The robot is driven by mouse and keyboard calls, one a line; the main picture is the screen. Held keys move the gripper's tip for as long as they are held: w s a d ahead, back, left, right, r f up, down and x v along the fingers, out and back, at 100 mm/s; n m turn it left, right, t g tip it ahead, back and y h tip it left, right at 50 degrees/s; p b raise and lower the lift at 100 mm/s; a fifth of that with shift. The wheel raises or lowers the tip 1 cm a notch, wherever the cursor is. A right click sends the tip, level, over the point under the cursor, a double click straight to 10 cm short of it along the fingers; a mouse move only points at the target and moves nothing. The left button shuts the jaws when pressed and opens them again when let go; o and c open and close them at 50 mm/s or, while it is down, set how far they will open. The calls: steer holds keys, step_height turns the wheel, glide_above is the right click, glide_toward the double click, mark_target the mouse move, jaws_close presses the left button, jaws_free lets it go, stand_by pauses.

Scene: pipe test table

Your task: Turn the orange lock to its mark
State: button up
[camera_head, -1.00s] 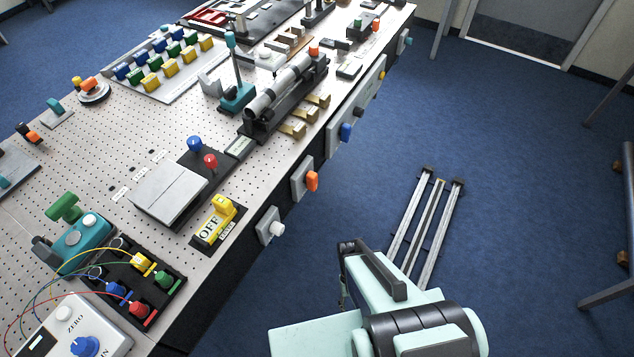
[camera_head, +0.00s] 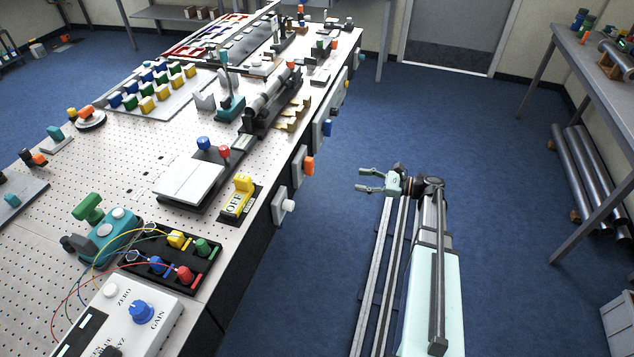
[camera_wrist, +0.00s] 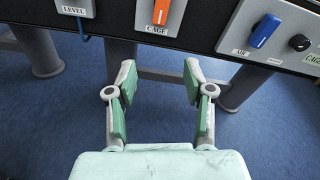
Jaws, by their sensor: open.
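The orange lock is an upright orange handle on a grey plate labelled CAGE, on the table's front side; it shows in the head view (camera_head: 309,166) and at the top of the wrist view (camera_wrist: 161,12), where its upper end is cut off. I cannot make out its mark. My gripper (camera_head: 362,180) is open and empty, off the table's side and to the right of the lock in the head view. In the wrist view my gripper's (camera_wrist: 159,78) two green-padded fingers stand apart, with the lock beyond them, untouched.
A plate with a blue AIR handle (camera_wrist: 264,30) and a black knob (camera_wrist: 299,43) is right of the lock. A LEVEL plate (camera_wrist: 74,10) with a blue cable is left. Table legs (camera_wrist: 243,86) stand below.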

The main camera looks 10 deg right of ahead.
step_height(320, 180, up, 2)
steer(key=m+y, duration=0.1)
steer(key=m, duration=0.1)
steer(key=p, duration=0.5)
glide_toward(313, 165)
steer(key=shift+m+t, duration=0.3)
steer(key=shift+m, duration=0.1)
steer(key=x, duration=0.8)
steer(key=shift+a+f, duration=0.1)
steer(key=shift+x, duration=0.8)
steer(key=shift+f, duration=0.1)
jaws_close()
